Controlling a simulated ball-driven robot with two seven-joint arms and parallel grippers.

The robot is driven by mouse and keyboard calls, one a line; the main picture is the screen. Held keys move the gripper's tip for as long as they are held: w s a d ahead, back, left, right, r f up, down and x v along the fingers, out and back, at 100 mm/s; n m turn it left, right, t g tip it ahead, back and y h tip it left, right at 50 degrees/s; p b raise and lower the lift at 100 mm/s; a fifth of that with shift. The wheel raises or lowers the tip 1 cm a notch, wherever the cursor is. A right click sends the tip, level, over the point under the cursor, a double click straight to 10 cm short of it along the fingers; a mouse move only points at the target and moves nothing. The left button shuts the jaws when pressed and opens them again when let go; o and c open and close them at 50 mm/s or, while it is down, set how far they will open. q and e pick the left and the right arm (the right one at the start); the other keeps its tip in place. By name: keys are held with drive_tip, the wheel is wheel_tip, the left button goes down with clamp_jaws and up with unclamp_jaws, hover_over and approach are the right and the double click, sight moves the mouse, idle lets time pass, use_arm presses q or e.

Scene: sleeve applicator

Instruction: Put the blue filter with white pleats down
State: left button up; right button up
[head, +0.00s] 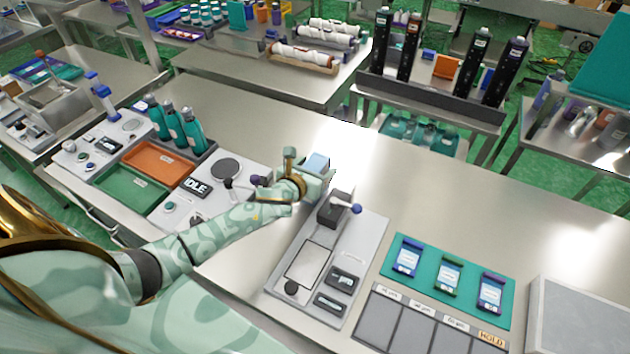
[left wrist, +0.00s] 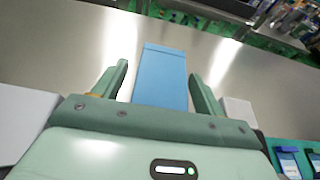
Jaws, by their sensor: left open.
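The blue filter (head: 317,161) stands out at the far side of my left gripper (head: 311,172), over the bare steel table behind the grey applicator. In the left wrist view the blue filter (left wrist: 161,78) shows as a plain blue block between the two green fingers, with a gap at each side. No white pleats show from here. The left gripper is open around the filter. The filter's lower end is hidden behind the gripper body, so I cannot tell exactly how it rests on the table. My right gripper is not in view.
The grey applicator (head: 322,272) stands just in front of the gripper. A console with an orange tray (head: 160,160) and teal bottles is at left. A teal mat (head: 410,280) with several labelled pouches lies at right. The table (head: 440,190) behind is clear.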

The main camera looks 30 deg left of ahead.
use_arm(q)
drive_tip(key=c, duration=1.2)
wheel_tip(320, 180, up, 10)
drive_tip(key=p, duration=0.4)
drive_tip(key=shift+f, duration=0.15)
drive_tip(key=shift+r, duration=0.25)
drive_tip(key=shift+s+a, duration=0.15)
drive_tip(key=shift+a, duration=0.15)
drive_tip(key=s+d+r+b, duration=0.6)
drive_tip(key=s+d+b, duration=0.1)
drive_tip(key=s+d, duration=0.3)
drive_tip(key=shift+s+d+r+m+h+b, duration=0.3)
drive_tip(key=shift+s+d+r+h, duration=0.1)
drive_tip(key=shift+d, duration=0.3)
